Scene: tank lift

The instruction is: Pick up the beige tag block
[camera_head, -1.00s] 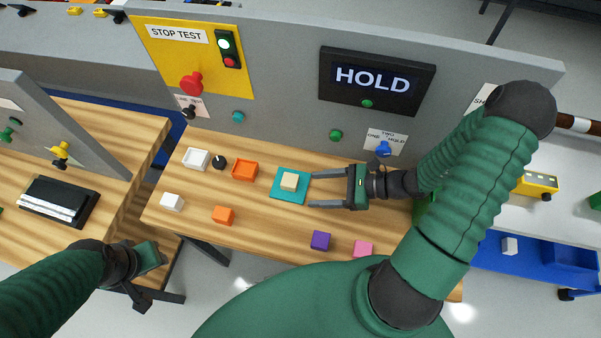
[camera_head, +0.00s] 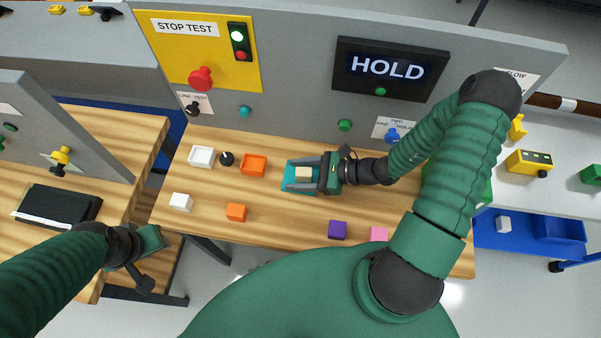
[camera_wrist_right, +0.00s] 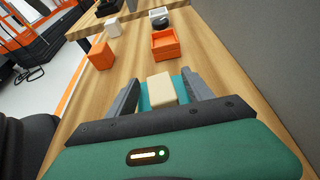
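The beige tag block (camera_head: 303,173) sits on a teal mat (camera_head: 289,186) on the wooden table. My right gripper (camera_head: 302,174) is open, with one finger on each side of the block. In the right wrist view the beige block (camera_wrist_right: 161,88) lies between the two spread fingers (camera_wrist_right: 158,95), with a gap showing at the sides. I cannot tell whether the fingers touch the mat. My left gripper (camera_head: 148,262) hangs at the lower left, away from the block; its finger opening is not clear.
An orange tray (camera_head: 253,166), a white tray (camera_head: 201,157) and a black knob (camera_head: 227,159) stand left of the mat. Orange (camera_head: 237,212), white (camera_head: 181,202), purple (camera_head: 338,230) and pink (camera_head: 379,234) blocks lie nearer the front edge. A grey panel with a HOLD screen (camera_head: 387,68) rises behind.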

